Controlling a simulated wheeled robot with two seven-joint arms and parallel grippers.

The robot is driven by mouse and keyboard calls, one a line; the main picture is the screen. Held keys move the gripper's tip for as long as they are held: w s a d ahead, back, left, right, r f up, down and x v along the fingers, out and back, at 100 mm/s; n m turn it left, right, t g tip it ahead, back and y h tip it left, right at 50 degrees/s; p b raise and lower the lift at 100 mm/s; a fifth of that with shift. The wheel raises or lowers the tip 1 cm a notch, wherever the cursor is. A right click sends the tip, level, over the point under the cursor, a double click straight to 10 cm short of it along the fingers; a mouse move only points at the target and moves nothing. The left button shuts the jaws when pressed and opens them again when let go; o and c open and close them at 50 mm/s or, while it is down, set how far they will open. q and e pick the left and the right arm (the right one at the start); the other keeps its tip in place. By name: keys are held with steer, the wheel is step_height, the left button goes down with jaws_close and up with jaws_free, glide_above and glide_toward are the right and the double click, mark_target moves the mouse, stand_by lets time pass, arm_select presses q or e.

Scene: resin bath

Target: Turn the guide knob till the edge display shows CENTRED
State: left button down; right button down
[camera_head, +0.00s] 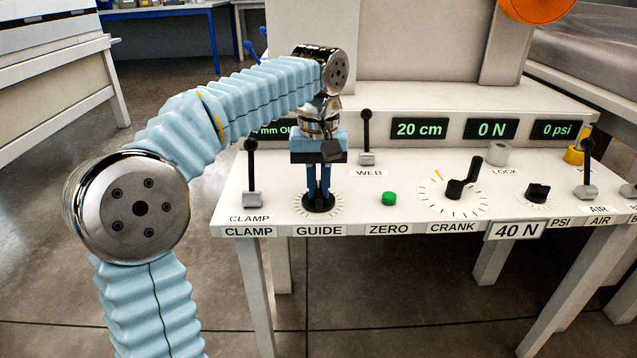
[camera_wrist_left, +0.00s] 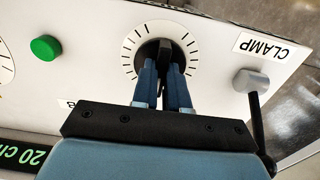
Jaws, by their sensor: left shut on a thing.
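The black guide knob (camera_head: 318,203) stands on the white panel above the GUIDE label (camera_head: 319,231), with a ring of tick marks around it. My left gripper (camera_head: 318,190) points straight down with its blue fingers shut on the knob. In the left wrist view the fingers (camera_wrist_left: 164,75) sit on either side of the knob's black grip (camera_wrist_left: 152,52). My right gripper is not in view.
The CLAMP lever (camera_head: 251,170) stands close left of my gripper, and the WEB lever (camera_head: 366,140) behind it to the right. A green ZERO button (camera_head: 389,198) and the black crank (camera_head: 460,182) are further right. Other displays (camera_head: 419,129) read 20 cm, 0 N and 0 psi.

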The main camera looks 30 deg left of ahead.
arm_select(q)
steer(key=shift+r+m+p, duration=0.2)
steer(key=shift+m+p, duration=0.8)
steer(key=shift+p, duration=0.05)
steer(key=m+p, duration=0.5)
steer(key=m, duration=0.1)
steer(key=shift+m, duration=0.4)
steer(key=shift+f+m+p, duration=0.1)
steer(key=shift+m+p, duration=0.75)
steer(key=shift+m, duration=0.55)
steer(key=c, duration=1.1)
jaws_free()
steer(key=shift+c, duration=0.2)
